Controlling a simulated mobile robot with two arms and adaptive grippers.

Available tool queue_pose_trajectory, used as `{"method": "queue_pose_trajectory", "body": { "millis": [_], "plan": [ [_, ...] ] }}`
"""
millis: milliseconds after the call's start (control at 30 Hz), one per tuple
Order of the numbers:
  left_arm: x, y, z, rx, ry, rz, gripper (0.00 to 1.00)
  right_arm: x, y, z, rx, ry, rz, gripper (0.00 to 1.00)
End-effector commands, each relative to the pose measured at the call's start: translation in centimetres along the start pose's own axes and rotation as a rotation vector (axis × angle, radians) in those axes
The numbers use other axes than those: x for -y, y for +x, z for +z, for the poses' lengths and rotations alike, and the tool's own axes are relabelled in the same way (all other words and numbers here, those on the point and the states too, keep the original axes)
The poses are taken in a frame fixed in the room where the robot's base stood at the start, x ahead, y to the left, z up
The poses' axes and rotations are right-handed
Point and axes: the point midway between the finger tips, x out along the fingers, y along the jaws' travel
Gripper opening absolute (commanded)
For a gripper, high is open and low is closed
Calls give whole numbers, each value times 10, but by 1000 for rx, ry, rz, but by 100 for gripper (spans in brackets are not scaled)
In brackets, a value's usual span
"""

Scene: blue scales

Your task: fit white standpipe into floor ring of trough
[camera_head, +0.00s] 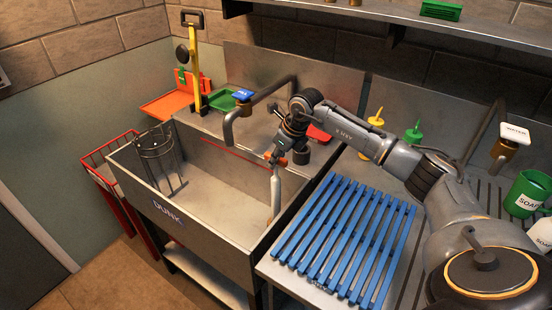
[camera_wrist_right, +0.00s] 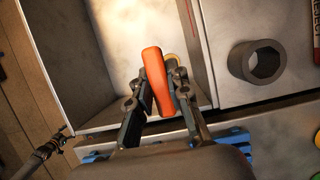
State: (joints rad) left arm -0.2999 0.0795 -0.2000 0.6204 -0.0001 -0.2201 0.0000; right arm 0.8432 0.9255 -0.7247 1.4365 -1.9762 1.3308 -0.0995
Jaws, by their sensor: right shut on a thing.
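The white standpipe (camera_head: 275,192) hangs nearly upright at the right end of the steel trough (camera_head: 205,238), marked DUNK. My right gripper (camera_head: 281,157) is shut on its orange top, above the trough. In the right wrist view the orange top (camera_wrist_right: 157,82) sits between the fingers of my right gripper (camera_wrist_right: 160,88). A small orange-brown patch shows at the pipe's foot; I cannot tell if it is the floor ring or whether the pipe is in it.
A dark wire basket (camera_head: 157,155) stands in the trough's left end. A bent tap pipe (camera_head: 230,122) arches over the back. A dark hollow cylinder (camera_head: 301,157) stands on the ledge, also seen in the wrist view (camera_wrist_right: 235,60). A blue slatted rack (camera_head: 345,237) lies right of the trough.

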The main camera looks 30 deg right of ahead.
Motion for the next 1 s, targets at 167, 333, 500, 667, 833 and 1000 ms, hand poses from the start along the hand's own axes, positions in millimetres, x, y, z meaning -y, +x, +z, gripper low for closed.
{"method": "queue_pose_trajectory", "body": {
  "millis": [167,333,500,667,833,1000],
  "plan": [
    [0,1,0,0,0,0,78,0,0,0,3,0,-1,0],
    [0,3,0,0,0,0,78,0,3,-1,3,0,-1,0],
    [0,6,1,0,0,0,78,0,6,-2,3,0,-1,0],
    [0,8,1,0,0,0,78,0,9,-3,3,0,-1,0],
    [0,11,1,0,0,0,78,0,12,-5,3,0,-1,0],
    [0,13,1,1,0,0,78,0,16,-6,3,0,-1,0]
  ]
}}
